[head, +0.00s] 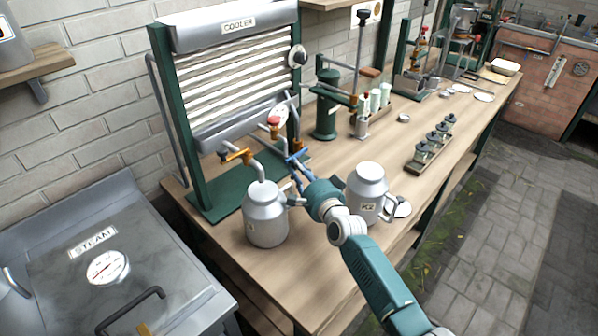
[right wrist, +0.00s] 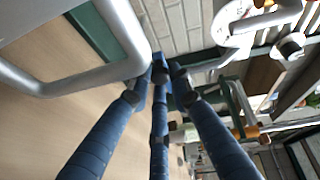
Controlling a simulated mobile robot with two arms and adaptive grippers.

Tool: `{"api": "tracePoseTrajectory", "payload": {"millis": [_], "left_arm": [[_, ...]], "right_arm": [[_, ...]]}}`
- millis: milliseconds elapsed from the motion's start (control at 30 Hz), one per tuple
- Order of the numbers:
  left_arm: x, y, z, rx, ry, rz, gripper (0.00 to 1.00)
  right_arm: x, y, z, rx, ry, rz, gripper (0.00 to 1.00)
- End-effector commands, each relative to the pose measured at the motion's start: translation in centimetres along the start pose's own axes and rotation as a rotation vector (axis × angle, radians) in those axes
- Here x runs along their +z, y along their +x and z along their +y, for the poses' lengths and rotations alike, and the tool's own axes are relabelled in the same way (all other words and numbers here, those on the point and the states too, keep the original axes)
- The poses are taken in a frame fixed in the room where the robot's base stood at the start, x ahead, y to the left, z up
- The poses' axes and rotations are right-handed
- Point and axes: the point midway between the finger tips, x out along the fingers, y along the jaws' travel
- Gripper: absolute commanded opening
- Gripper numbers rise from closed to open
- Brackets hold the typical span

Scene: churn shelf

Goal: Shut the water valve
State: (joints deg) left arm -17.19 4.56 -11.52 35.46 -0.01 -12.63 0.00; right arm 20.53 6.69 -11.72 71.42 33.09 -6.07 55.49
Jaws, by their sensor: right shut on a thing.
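The water valve appears as a blue handle (head: 299,155) beside an orange fitting at the lower right of the cooler (head: 238,85). My right gripper (head: 297,166) reaches it from the front, above the bench, with its fingers closed together on the blue handle. In the right wrist view the blue fingers (right wrist: 161,75) converge at the tips, next to a thick grey pipe (right wrist: 130,45). The fingers hide most of the handle, so its exact angle is hard to tell. My left gripper is not in view.
A metal milk can (head: 265,222) stands under the cooler's spout, left of my gripper. Another can (head: 366,190) stands close on the right of my arm. Bench space (head: 310,265) in front is clear.

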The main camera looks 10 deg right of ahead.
Motion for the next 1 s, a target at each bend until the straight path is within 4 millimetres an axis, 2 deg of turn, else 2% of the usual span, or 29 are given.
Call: {"api": "tracePoseTrajectory", "payload": {"millis": [467, 500, 600, 867, 1000], "left_arm": [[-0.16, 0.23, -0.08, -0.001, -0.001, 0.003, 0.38], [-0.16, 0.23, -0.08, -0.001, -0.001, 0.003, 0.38], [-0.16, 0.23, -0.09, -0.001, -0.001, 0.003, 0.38], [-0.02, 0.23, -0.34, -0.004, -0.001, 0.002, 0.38], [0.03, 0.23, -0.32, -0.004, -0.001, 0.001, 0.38]], "right_arm": [[0.11, -0.03, 0.31, -0.002, -0.018, 0.001, 0.0], [0.11, -0.03, 0.32, -0.001, -0.017, 0.001, 0.22], [0.09, -0.02, 0.3, -0.002, -0.017, 0.001, 0.38], [0.04, -0.03, 0.19, -0.004, -0.016, 0.002, 0.38], [0.06, -0.73, 0.26, -0.004, -0.014, 0.002, 0.38]]}}
